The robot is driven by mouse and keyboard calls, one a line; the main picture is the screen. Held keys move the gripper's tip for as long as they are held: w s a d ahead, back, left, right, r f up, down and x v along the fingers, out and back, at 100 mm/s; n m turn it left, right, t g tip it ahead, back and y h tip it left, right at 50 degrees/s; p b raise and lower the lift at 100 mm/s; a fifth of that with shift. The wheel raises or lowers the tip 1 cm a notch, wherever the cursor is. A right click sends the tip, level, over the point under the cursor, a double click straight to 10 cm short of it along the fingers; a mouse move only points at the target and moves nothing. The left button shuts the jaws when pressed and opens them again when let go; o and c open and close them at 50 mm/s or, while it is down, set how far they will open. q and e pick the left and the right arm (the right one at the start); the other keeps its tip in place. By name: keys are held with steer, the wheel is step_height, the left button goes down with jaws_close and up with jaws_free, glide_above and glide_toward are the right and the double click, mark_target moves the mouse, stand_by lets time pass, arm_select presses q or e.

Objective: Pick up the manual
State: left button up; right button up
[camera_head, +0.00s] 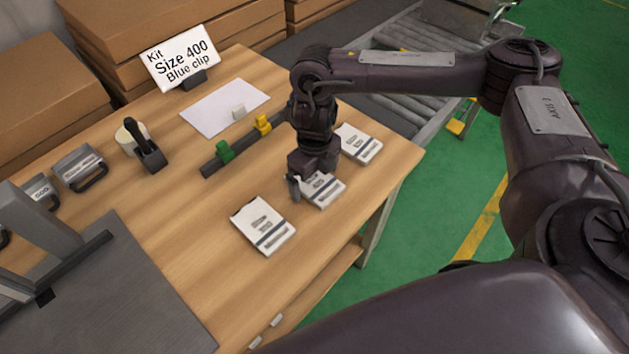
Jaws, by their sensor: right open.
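Several white booklets with dark bands and small print lie on the wooden table. The front manual (263,225) is fully in view. The middle manual (326,192) is partly hidden by my right gripper (312,182). The far manual (360,143) lies to the right of the gripper. My right gripper points down, open, over the back part of the middle manual. One finger shows at that manual's left edge; the other is mostly hidden. I cannot tell whether the fingers touch it. My left gripper is not in view.
A dark rail (235,149) with a green clip (224,151) and a yellow clip (263,124) lies behind the manuals. A grey metal plate (120,300) covers the front left.

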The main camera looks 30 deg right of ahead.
steer(key=c, duration=1)
steer(key=shift+c, duration=0.5)
steer(key=shift+r, duration=0.1)
